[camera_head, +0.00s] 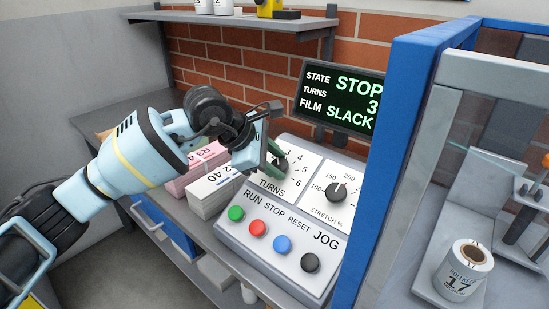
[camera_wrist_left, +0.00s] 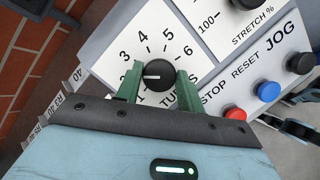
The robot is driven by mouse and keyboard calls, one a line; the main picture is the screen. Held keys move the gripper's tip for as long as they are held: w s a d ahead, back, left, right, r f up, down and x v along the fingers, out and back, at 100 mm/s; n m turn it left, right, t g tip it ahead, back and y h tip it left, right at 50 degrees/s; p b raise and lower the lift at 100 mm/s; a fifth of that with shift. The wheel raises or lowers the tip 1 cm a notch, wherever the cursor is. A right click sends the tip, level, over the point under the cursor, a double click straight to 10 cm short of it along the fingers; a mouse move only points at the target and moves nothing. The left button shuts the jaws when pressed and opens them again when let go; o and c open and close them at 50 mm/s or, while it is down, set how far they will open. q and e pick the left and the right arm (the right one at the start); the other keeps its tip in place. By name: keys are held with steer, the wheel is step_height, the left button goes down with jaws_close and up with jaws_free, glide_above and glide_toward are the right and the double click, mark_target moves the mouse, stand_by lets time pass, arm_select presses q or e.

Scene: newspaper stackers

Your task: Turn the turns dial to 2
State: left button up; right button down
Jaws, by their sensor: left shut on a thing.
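The turns dial (camera_wrist_left: 158,73) is a black knob on a white plate marked with numbers, above the word TURNS. My left gripper (camera_head: 273,160) reaches it from the left, its green fingers on either side of the knob and shut on it. In the left wrist view the gripper (camera_wrist_left: 158,84) also straddles the dial. The dial's white mark points left toward one finger, below the 3; that finger covers part of the scale there. The display (camera_head: 341,98) reads STATE STOP, TURNS 3, FILM SLACK.
The stretch dial (camera_head: 337,192) sits right of the turns dial. Green, red, blue and black buttons line the panel (camera_head: 240,237) below. Paper bundles (camera_head: 214,192) lie left, under my arm. A blue post (camera_head: 385,150) and a film roll (camera_head: 465,268) stand right.

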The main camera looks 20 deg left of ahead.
arm_select(q)
steer(key=shift+n+t+p, duration=0.35)
steer(key=shift+n+t, duration=0.15)
steer(key=shift+n, duration=1.1)
steer(key=o, duration=1)
steer(key=shift+c, duration=0.2)
steer(key=v, duration=0.7)
steer(key=shift+s+r, duration=0.25)
steer(key=shift+r, duration=0.05)
steer(key=shift+a, duration=0.1)
